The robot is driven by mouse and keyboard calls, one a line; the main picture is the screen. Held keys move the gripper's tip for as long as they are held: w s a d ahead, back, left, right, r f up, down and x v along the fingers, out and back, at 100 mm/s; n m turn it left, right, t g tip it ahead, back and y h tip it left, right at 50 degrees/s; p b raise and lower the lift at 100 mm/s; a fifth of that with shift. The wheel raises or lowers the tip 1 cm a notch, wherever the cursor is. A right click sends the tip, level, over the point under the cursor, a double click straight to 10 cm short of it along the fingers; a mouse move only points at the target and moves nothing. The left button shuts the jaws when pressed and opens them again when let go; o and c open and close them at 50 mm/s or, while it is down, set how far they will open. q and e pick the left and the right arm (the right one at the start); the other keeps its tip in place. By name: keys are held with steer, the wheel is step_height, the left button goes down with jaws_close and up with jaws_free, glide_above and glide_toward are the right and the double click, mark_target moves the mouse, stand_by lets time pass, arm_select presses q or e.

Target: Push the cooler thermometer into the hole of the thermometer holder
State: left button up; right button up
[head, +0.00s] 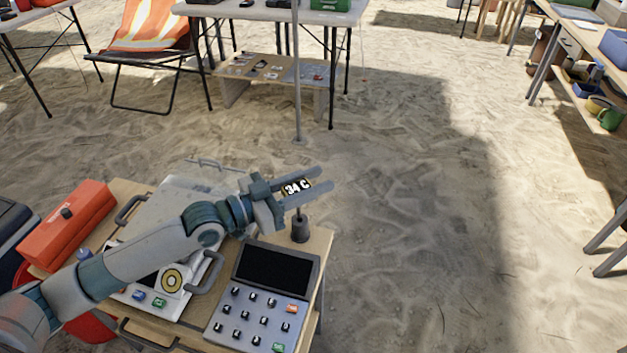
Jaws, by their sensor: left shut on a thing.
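My left gripper (320,180) is shut on the cooler thermometer (297,187), whose small dark display reads "34 C" between the fingers. A thin stem shows below the display and runs down toward the dark cylindrical thermometer holder (300,229). The holder stands at the right back corner of the wooden table (318,243). The thermometer is upright above the holder. I cannot tell whether its tip is inside the hole. My right gripper is not in view.
A keypad device with a dark screen (272,270) lies just in front of the holder. A white case (185,205) and a red toolbox (68,225) are further left. Open sand (420,220) lies to the right. A thin pole (297,90) stands behind.

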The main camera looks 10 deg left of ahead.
arm_select(q)
steer(key=shift+f+b, duration=0.4)
steer(key=shift+f, duration=0.1)
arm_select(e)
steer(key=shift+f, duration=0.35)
arm_select(q)
steer(key=o, duration=1.1)
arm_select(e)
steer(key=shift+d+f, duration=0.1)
arm_select(q)
steer(key=shift+r, duration=0.2)
steer(key=s+d+r+p, duration=0.1)
steer(key=d+r, duration=0.2)
steer(key=s+d+r+p, duration=0.1)
steer(key=d+r, duration=0.3)
steer(key=s+d+r+p, duration=0.1)
steer(key=d+r, duration=0.2)
steer(key=d, duration=0.1)
steer(key=shift+s+d+r, duration=0.1)
steer(key=shift+s+r, duration=0.2)
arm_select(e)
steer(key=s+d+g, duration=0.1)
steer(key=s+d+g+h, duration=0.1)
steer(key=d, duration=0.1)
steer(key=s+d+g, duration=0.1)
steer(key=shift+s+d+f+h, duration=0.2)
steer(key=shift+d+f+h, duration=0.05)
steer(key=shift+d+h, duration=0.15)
